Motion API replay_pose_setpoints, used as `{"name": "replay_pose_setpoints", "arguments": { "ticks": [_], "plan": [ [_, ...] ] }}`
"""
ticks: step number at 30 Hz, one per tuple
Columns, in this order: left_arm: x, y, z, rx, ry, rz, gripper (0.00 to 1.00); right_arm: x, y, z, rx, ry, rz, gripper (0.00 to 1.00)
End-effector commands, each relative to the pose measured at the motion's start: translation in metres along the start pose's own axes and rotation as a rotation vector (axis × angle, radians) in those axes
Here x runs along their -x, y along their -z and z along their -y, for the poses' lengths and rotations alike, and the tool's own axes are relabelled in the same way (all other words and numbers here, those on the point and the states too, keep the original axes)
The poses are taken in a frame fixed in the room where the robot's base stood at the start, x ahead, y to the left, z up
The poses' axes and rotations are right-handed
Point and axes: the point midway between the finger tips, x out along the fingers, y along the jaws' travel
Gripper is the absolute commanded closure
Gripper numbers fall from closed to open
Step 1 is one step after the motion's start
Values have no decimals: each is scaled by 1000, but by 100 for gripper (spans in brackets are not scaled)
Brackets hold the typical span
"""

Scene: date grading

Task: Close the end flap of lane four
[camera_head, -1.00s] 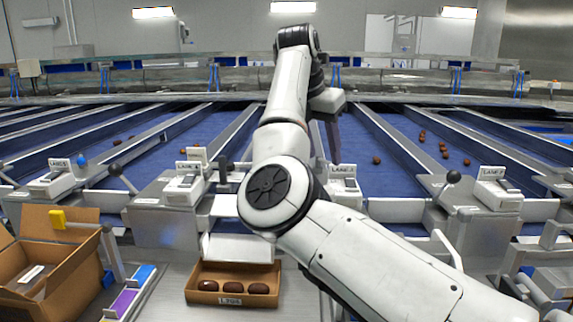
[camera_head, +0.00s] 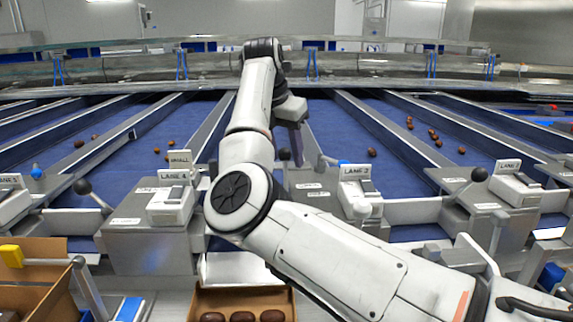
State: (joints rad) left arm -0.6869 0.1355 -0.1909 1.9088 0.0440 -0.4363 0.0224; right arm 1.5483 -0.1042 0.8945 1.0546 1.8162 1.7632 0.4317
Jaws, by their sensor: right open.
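The LANE 4 sign (camera_head: 172,175) stands on a white control box (camera_head: 170,205) left of centre, with a SMALL sign (camera_head: 180,160) above it. A lever with a black ball knob (camera_head: 82,186) stands left of this box. Pale end plates cross the lane ends; which one is lane four's flap, and its position, I cannot tell. My right arm crosses the middle and hides the lane ends behind it. My right gripper (camera_head: 299,158) hangs fingers-down beyond the arm, left of the LANE 3 sign (camera_head: 356,172). I see nothing held in it. My left gripper is out of view.
Another black knob (camera_head: 284,153) shows beside my right gripper and a blue knob (camera_head: 344,163) near LANE 3. A carton of dates (camera_head: 198,300) is at the bottom centre, below a white chute (camera_head: 238,268). A larger carton (camera_head: 40,248) is at the lower left.

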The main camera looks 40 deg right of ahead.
Motion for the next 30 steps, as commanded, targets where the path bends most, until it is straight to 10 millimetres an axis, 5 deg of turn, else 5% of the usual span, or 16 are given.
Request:
{"name": "replay_pose_setpoints", "arguments": {
  "ticks": [9, 19, 27, 30],
  "plan": [
    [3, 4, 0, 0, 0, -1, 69, -41, 0, 0, -1, 2, 0, 56],
    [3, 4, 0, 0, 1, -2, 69, -45, 0, 0, -1, 0, 1, 56],
    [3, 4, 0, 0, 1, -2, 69, -45, 0, 0, -1, 0, 1, 99],
    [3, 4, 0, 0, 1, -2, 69, -45, 0, 0, -1, 0, 1, 100]
  ]
}}
